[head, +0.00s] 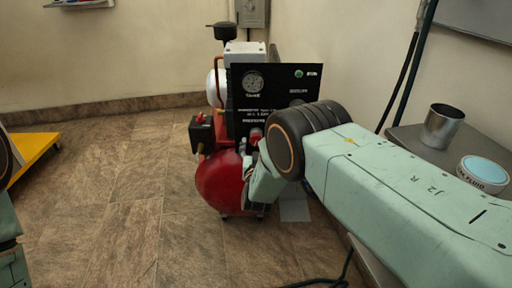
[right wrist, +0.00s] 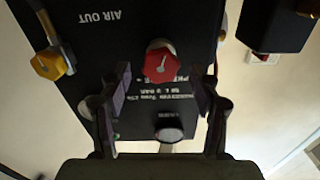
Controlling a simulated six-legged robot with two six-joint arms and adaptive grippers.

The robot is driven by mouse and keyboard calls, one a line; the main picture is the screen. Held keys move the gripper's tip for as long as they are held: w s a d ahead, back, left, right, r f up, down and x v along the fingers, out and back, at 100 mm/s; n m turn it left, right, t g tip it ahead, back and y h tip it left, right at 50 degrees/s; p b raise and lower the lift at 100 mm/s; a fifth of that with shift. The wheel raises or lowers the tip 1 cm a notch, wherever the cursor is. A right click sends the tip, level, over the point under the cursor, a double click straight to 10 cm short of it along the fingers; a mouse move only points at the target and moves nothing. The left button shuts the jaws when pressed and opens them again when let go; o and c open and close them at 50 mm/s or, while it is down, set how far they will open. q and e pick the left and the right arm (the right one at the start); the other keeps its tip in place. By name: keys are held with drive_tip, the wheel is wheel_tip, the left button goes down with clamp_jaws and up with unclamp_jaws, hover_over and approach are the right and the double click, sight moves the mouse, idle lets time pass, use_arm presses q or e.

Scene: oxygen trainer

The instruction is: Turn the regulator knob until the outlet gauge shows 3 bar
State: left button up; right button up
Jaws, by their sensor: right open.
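The red regulator knob (right wrist: 161,65), with a pale pointer line, sits on a black panel (right wrist: 100,30) that appears upside down in the right wrist view. My right gripper (right wrist: 166,76) is open, one finger on each side of the knob. I see gaps beside the knob and cannot tell any contact. In the head view the black panel (head: 275,75) stands above a red tank, with a round gauge (head: 253,83) at its upper left. Its needle is too small to read. My right arm hides the panel's lower right. My left gripper is out of view.
A yellow knob (right wrist: 48,65) and a dark round fitting (right wrist: 169,134) sit near the red knob. The red tank (head: 220,182) stands on the tiled floor. A metal cup (head: 443,127) and a round tin (head: 483,172) stand on a grey surface at right.

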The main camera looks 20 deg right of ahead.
drive_tip(key=shift+b+x, duration=0.3)
drive_tip(key=shift+x, duration=0.75)
drive_tip(key=c, duration=1.2)
